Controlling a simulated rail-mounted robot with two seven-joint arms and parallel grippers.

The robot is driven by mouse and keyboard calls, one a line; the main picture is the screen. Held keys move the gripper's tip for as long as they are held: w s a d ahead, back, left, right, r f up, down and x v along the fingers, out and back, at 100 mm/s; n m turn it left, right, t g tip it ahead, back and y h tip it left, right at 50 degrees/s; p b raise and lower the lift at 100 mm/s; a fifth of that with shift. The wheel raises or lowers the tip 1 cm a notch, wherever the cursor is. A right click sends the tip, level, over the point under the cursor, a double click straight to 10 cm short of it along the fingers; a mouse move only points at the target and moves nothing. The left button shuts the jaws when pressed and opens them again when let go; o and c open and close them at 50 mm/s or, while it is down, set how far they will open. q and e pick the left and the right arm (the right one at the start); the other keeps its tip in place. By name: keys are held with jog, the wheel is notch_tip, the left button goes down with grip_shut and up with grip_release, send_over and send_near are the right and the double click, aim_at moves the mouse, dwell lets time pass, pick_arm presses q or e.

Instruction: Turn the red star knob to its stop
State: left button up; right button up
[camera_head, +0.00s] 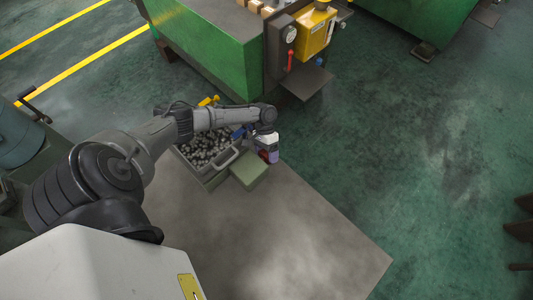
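I cannot make out a clear red star knob. A small red and purple patch (269,156) shows at the tip of my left gripper (266,150), and I cannot tell if it is a knob or part of the gripper. My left arm reaches in from the left, and the gripper points down beside the green box and the bin of parts. Its fingers are too small to tell open from shut. My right gripper is out of view.
A grey bin (205,175) of small metal parts sits by a green box (249,170) on a grey plate (290,240). Behind stands a green machine (215,50) with a yellow box (315,33), gauge (291,34) and red handle (290,61).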

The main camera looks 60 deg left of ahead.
pick_arm(q)
jog(key=o, duration=0.4)
jog(key=shift+c, duration=0.2)
